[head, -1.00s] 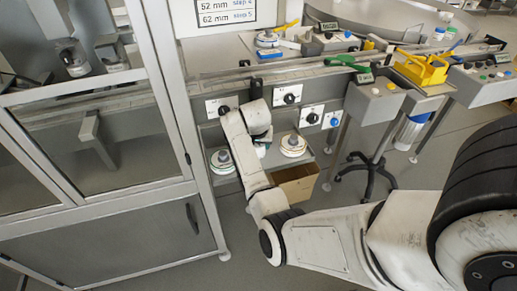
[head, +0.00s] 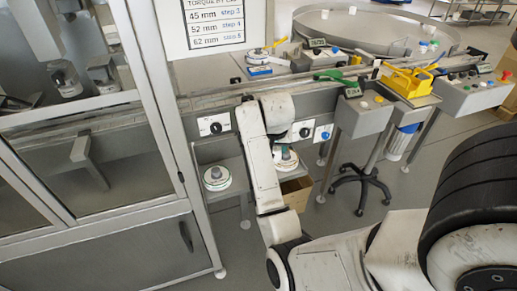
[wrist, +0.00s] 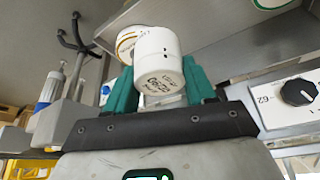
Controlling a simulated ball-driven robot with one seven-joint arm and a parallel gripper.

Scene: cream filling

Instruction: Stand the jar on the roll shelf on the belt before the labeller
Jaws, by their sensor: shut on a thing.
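In the wrist view my gripper (wrist: 160,88), with teal fingers, is shut on a white jar (wrist: 157,48). The jar has dark printed characters on the face toward the camera. The belt (head: 215,101) runs along the top of that unit. The roll shelf (head: 232,197) is below it, with a white label roll (head: 217,178) at left and another roll (head: 285,158) partly behind my arm. A roll (wrist: 126,44) also shows behind the jar in the wrist view. I cannot pick out the labeller.
Black knobs on white plates line the unit's front; one knob (wrist: 297,92) is close at right in the wrist view. A glazed metal cabinet (head: 75,170) stands at left. A yellow holder (head: 408,82), control boxes and a black stool base (head: 360,187) are at right.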

